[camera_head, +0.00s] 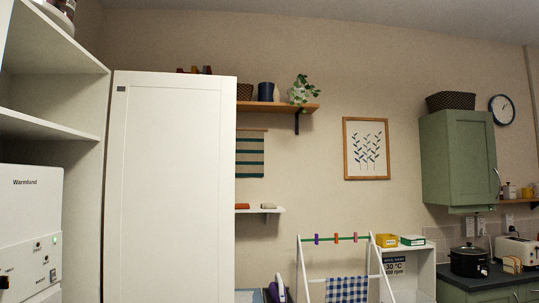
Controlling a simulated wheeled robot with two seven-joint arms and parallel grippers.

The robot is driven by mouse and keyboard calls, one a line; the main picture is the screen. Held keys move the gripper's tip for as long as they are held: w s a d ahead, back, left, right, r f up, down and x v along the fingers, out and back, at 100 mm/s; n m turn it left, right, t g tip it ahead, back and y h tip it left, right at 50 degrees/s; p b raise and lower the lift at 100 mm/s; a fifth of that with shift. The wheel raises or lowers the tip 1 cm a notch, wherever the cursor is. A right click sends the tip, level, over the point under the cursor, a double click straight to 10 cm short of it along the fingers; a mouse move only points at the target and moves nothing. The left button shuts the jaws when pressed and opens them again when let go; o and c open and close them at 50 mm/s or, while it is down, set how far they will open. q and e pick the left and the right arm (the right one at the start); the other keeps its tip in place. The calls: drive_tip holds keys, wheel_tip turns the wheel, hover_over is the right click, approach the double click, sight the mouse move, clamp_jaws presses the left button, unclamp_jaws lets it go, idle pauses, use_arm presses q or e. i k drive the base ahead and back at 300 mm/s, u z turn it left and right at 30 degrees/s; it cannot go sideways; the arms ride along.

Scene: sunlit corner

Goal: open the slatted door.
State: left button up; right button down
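A tall white panel (171,190) stands left of centre, with a flat framed face and a small dark mark at its top left corner. I see no slats and no handle on it. Its lower end runs out of the picture. I cannot tell whether it is the slatted door or the side of a cabinet. Neither of my grippers shows.
A wooden wall shelf (285,106) holds a plant and pots. A white drying rack (338,240) stands at lower centre. At right are a green wall cabinet (456,160), a slow cooker (468,262) and a toaster (515,250). The floor is out of view.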

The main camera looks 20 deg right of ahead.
sight(170, 227)
drive_tip(key=z, duration=1.2)
drive_tip(key=i, duration=3.15)
drive_tip(key=u, duration=1)
